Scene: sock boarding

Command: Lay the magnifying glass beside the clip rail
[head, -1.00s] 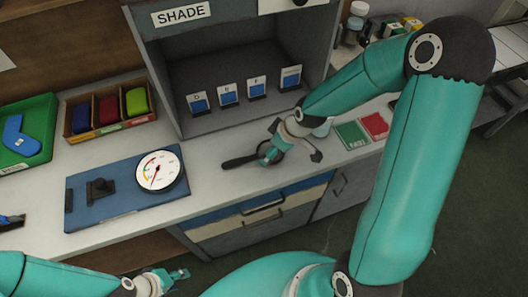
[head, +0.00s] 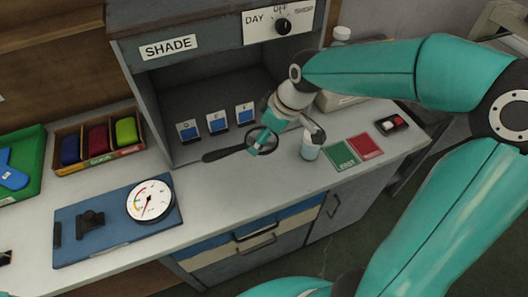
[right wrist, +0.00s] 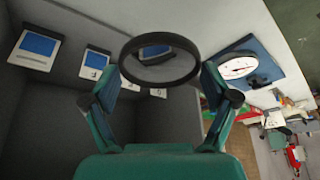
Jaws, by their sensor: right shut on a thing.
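The magnifying glass has a black handle (head: 222,154) and a round black rim, which also shows in the right wrist view (right wrist: 160,83). My right gripper (head: 262,142) is shut on the rim, with one finger on each side of it in the right wrist view (right wrist: 160,76). The handle points left, in front of the grey booth's opening; its height above the surface is hard to tell. I cannot identify a clip rail for certain; small blue-and-white cards (head: 217,121) stand in a row inside the booth. My left gripper is out of view.
The grey booth labelled SHADE (head: 135,80) has side walls and a roof. A blue board (head: 115,240) with a dial gauge (head: 150,201) lies left. A small cup (head: 310,150), green card (head: 340,155) and red card (head: 366,146) are right. Bare worktop lies in front of the booth.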

